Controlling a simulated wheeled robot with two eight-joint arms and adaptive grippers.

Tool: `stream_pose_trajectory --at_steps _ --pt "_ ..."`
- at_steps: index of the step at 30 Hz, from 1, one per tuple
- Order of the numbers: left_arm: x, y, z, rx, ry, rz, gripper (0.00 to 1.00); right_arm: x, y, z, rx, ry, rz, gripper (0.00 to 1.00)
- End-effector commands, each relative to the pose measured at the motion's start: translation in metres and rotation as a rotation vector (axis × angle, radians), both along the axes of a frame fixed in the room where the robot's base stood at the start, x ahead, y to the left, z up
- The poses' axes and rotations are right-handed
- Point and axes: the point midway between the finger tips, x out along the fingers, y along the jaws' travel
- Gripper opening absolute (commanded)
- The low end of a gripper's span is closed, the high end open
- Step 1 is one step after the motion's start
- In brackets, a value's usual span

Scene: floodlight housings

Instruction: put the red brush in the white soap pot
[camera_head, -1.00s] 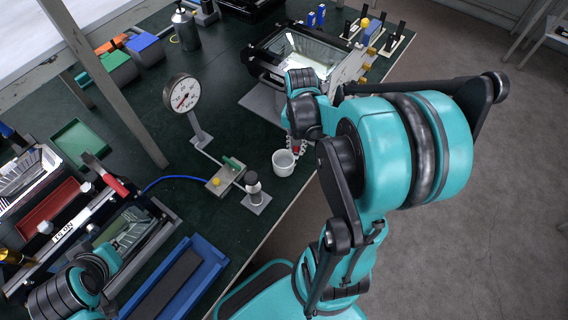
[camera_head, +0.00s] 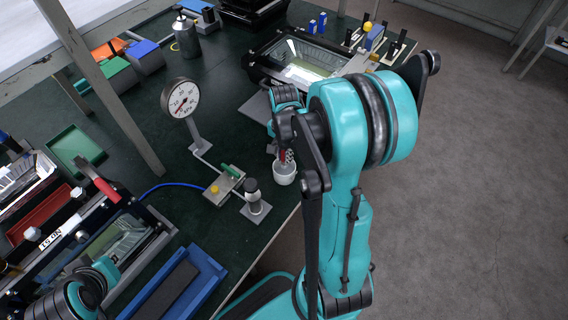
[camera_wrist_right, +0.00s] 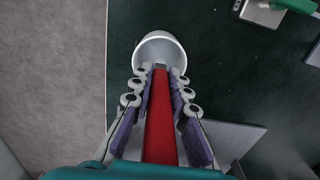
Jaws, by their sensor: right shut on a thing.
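The white soap pot (camera_head: 284,178) stands on the dark green table near its right edge. It also shows at the top of the right wrist view (camera_wrist_right: 160,48). My right gripper (camera_head: 284,158) is shut on the red brush (camera_wrist_right: 160,120), which lies lengthwise between its fingers. In the wrist view the brush's far end overlaps the near part of the pot's mouth. In the head view the fingers are right above the pot; I cannot tell how deep the brush reaches. My left arm shows at the lower left; its fingers cannot be made out.
A pressure gauge (camera_head: 181,98) on a stand and a plate with a green-handled valve (camera_head: 229,171) are left of the pot. A black-topped post (camera_head: 253,196) stands close by. A floodlight housing (camera_head: 306,62) lies behind. Bare floor is to the right.

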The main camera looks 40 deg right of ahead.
Motion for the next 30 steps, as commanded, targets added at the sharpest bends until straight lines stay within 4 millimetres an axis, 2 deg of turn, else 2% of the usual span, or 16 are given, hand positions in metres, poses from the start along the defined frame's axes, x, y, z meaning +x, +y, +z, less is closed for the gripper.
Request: stream_pose_trajectory --at_steps 7,18,19,20,30 --pt "0.000 0.000 -0.019 0.000 0.000 0.000 0.00 0.000 0.000 -0.037 0.000 0.000 0.001 0.00" --pt "0.000 0.000 -0.021 0.000 0.000 0.000 0.00 -0.001 0.000 -0.040 0.000 0.000 0.001 0.00" --pt "0.000 0.000 -0.021 0.000 0.000 0.000 0.00 -0.001 0.000 -0.040 0.000 0.000 0.001 0.19" --pt "0.000 0.000 -0.020 0.000 0.000 0.000 0.00 -0.001 0.000 -0.039 0.000 0.000 0.001 0.25" --pt "0.000 0.000 -0.018 0.000 0.000 0.000 0.00 -0.001 0.000 -0.037 0.000 0.000 0.001 0.25"
